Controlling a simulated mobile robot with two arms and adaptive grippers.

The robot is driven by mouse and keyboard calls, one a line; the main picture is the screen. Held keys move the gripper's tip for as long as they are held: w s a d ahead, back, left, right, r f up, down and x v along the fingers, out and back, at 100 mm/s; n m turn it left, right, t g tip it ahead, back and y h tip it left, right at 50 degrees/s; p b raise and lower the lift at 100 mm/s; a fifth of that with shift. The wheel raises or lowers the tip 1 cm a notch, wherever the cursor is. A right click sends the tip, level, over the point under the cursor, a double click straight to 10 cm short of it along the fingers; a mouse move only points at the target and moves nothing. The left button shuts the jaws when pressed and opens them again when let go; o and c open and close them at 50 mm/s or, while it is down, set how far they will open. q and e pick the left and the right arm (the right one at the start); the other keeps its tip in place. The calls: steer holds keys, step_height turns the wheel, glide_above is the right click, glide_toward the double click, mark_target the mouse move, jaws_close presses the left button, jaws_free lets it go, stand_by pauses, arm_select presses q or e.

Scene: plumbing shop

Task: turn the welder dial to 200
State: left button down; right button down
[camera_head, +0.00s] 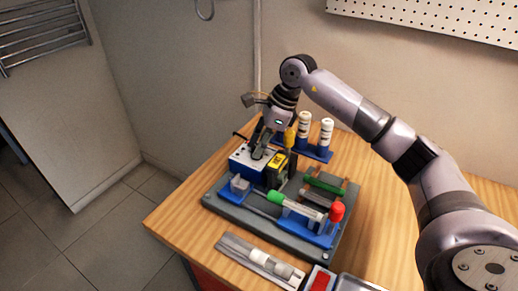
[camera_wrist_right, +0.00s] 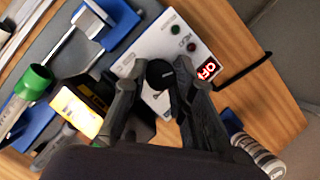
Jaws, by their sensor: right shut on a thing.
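The welder (camera_head: 243,163) is a small white and blue box near the back left of the grey mat on the wooden bench. My right gripper (camera_head: 260,152) comes down over the welder from above. In the right wrist view its fingers (camera_wrist_right: 157,80) are shut on the dial, one on each side. The dial's pointer and scale cannot be read. My left gripper is not in view.
A yellow and black device (camera_head: 276,172) stands close beside the welder. A green-capped tube (camera_head: 290,205), a red-topped item (camera_head: 337,210) and blue holders share the grey mat (camera_head: 345,245). White bottles (camera_head: 325,132) stand behind in a blue rack. A black cable leaves the welder.

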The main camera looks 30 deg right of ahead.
steer(key=shift+w+n+g, duration=0.1)
steer(key=shift+n+g, duration=0.3)
steer(key=shift+n, duration=0.7)
steer(key=shift+b, duration=0.3)
steer(key=c, duration=1.3)
jaws_free()
steer(key=shift+c, duration=0.2)
steer(key=v, duration=1.2)
steer(key=shift+d, duration=0.1)
